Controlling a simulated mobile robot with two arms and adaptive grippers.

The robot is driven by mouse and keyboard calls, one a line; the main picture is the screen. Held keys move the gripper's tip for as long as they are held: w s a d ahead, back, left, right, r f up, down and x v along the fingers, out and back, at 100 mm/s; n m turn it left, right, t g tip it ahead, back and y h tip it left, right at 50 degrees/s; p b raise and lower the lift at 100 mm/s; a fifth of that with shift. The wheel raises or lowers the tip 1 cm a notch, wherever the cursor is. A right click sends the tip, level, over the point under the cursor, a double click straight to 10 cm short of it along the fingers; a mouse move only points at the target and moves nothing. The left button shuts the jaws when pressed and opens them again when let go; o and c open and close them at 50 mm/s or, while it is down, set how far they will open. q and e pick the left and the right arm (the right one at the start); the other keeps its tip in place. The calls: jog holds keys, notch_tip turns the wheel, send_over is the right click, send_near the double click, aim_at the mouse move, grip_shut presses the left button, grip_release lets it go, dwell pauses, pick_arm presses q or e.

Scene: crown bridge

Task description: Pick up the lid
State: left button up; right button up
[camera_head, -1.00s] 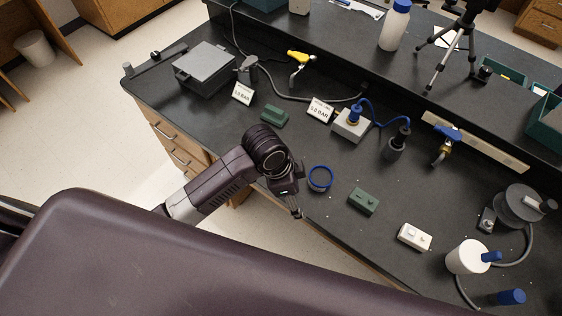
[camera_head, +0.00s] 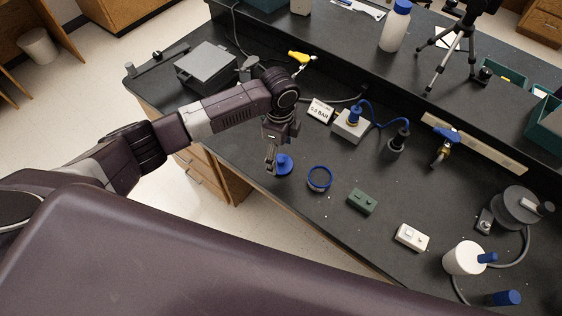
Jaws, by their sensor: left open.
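A blue round lid (camera_head: 285,166) lies on the black bench, beside a blue-rimmed ring or open dish (camera_head: 319,179). My left gripper (camera_head: 271,168) points down at the lid's left side and overlaps it in this view. Its jaws are open and hold nothing. I cannot tell whether a fingertip touches the lid. Part of the lid's left edge is hidden by the gripper. My right gripper is not in view.
A green block (camera_head: 363,201) and a white block (camera_head: 412,237) lie to the right. A grey box (camera_head: 205,64), a label card (camera_head: 320,111) and a blue-hosed fitting (camera_head: 352,124) stand behind. The bench's front edge is close to the lid.

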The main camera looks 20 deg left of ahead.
aim_at(281, 159)
pick_arm(q)
jog(key=shift+d+f+p, duration=0.1)
jog(key=shift+f+p, duration=0.2)
jog(key=shift+f, duration=1.65)
jog(key=c, duration=1.1)
jog(key=shift+r, duration=0.1)
